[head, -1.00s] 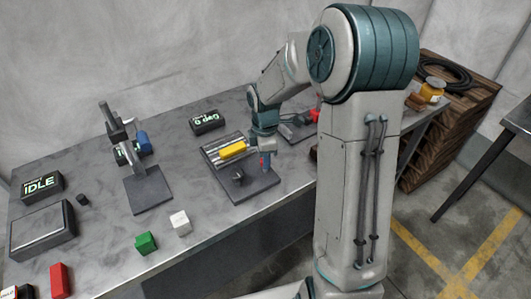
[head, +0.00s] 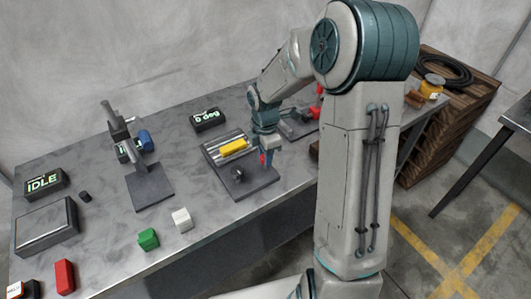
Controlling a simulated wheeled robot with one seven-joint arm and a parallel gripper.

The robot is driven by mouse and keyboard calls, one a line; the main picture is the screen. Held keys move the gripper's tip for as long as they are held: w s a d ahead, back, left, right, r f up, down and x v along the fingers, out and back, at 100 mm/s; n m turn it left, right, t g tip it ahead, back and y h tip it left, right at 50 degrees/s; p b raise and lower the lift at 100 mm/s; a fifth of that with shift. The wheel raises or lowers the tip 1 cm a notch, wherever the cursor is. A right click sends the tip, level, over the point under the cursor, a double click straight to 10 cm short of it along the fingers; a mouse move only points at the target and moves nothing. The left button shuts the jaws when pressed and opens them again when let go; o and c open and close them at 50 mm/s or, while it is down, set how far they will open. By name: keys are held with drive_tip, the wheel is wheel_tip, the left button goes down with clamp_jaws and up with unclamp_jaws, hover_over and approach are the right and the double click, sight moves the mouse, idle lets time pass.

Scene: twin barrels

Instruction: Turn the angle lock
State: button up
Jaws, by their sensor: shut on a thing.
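A dark fixture (head: 262,184) with a ribbed bed stands on the grey bench, holding a yellow block (head: 233,147). A small black knob (head: 238,175) sits on its front part. My gripper (head: 264,163) points down at the fixture's right side, shut on a small red part (head: 263,159) that I take to be the angle lock. The fingers hide most of this part, so its turn cannot be told. A display (head: 207,117) behind the fixture reads "0 deg".
A press-like stand (head: 150,188) with a blue part is left of the fixture. White (head: 182,219) and green (head: 148,239) cubes and a red block (head: 65,276) lie near the front edge. An "IDLE" display (head: 43,183) is far left. Another device with red parts stands behind my arm.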

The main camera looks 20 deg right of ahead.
drive_tip(key=o, duration=1)
wheel_tip(320, 180, up, 14)
drive_tip(key=shift+f, duration=0.1)
drive_tip(key=s+m+t, duration=0.1)
drive_tip(key=s+m, duration=0.5)
drive_tip(key=s, duration=0.1)
drive_tip(key=s+m+t, duration=0.1)
drive_tip(key=s+m, duration=0.6)
drive_tip(key=s+m+t, duration=0.1)
drive_tip(key=s+m, duration=0.6)
drive_tip(key=shift+s+r, duration=0.25)
drive_tip(key=shift+r, duration=0.15)
